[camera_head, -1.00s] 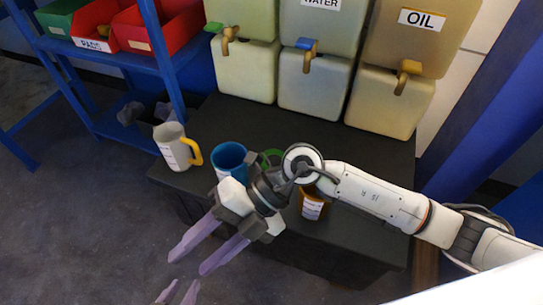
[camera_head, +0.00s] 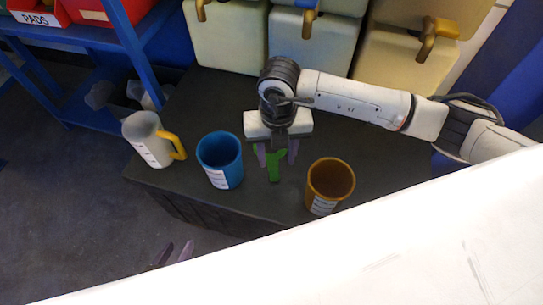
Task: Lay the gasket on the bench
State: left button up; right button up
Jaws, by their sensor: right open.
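I see no gasket that I can make out in the head view. My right gripper (camera_head: 277,158) points down over the dark bench (camera_head: 360,150), its purple fingers apart on either side of a green object (camera_head: 273,168). The green object is partly hidden by the gripper, and I cannot tell whether the fingers touch it. Only the purple fingertips of my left gripper (camera_head: 170,254) show, low at the left, in front of the bench. The rest of it is hidden, and I cannot tell whether it holds anything.
A grey jug with a yellow handle (camera_head: 146,139), a blue cup (camera_head: 220,160) and an orange cup (camera_head: 329,186) stand along the bench's front part. Containers with taps (camera_head: 309,45) line the back. A blue shelf (camera_head: 135,45) with red bins stands at the left.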

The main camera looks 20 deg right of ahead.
aim_at(274, 172)
jog(key=f, duration=0.3)
jog(key=f+b, duration=0.1)
jog(key=f, duration=0.2)
jog(key=shift+w+a+f, duration=0.2)
jog(key=shift+f, duration=0.2)
grip_shut()
